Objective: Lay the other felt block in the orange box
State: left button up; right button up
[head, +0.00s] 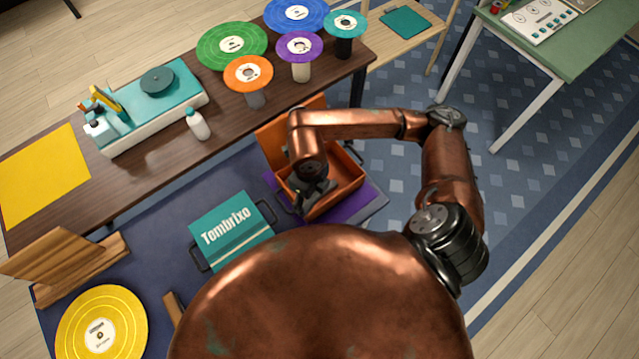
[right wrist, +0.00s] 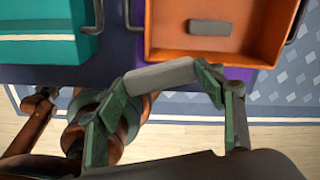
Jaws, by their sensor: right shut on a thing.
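The orange box (head: 350,192) stands open on the floor mat, its lid raised at the back. It also shows in the right wrist view (right wrist: 270,25), with one grey felt block (right wrist: 210,28) lying flat on its floor. My right gripper (head: 316,192) reaches down over the near left part of the box in the head view. In the right wrist view the right gripper (right wrist: 166,80) is shut on another grey felt block (right wrist: 160,75), gripped at its two ends. This block appears just beside the box's rim; its height is hard to tell. My left gripper is not in view.
A teal box labelled Tombrixo (head: 232,228) sits left of the orange box. A purple slab (head: 355,210) lies under the orange box. A brown table (head: 225,118) with colored discs and a teal-topped device (head: 150,110) stands behind. A yellow disc (head: 100,325) is at lower left.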

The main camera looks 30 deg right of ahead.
jog(key=m, duration=0.1)
jog(key=f+m, duration=0.1)
jog(key=m, duration=0.1)
jog(key=shift+s+a+f+b, duration=0.1)
jog(key=shift+s+f+b, duration=0.05)
jog(key=shift+s+b, duration=0.15)
jog(key=shift+w+d+f+m, duration=0.15)
jog(key=shift+d+m, duration=0.05)
jog(key=shift+m, duration=0.2)
jog(key=w+d+f, duration=0.1)
jog(key=w+d, duration=0.1)
jog(key=w+d+f, duration=0.3)
jog(key=w+d, duration=0.1)
jog(key=shift+w+f+b, duration=0.2)
jog(key=shift+w+b, duration=0.15)
jog(key=shift+b, duration=0.05)
jog(key=f, duration=0.1)
jog(key=w+d+f, duration=0.2)
jog(key=shift+w+f+b, duration=0.1)
jog(key=shift+f+b, duration=0.2)
jog(key=shift+f, duration=0.1)
jog(key=shift+w+d+f, duration=0.35)
jog(key=shift+w+f, duration=0.05)
jog(key=shift+f, duration=0.2)
notch_tip(320, 180, down, 3)
jog(key=shift+w+d+f, duration=0.15)
jog(key=shift+f, duration=0.05)
jog(key=shift+b, duration=0.3)
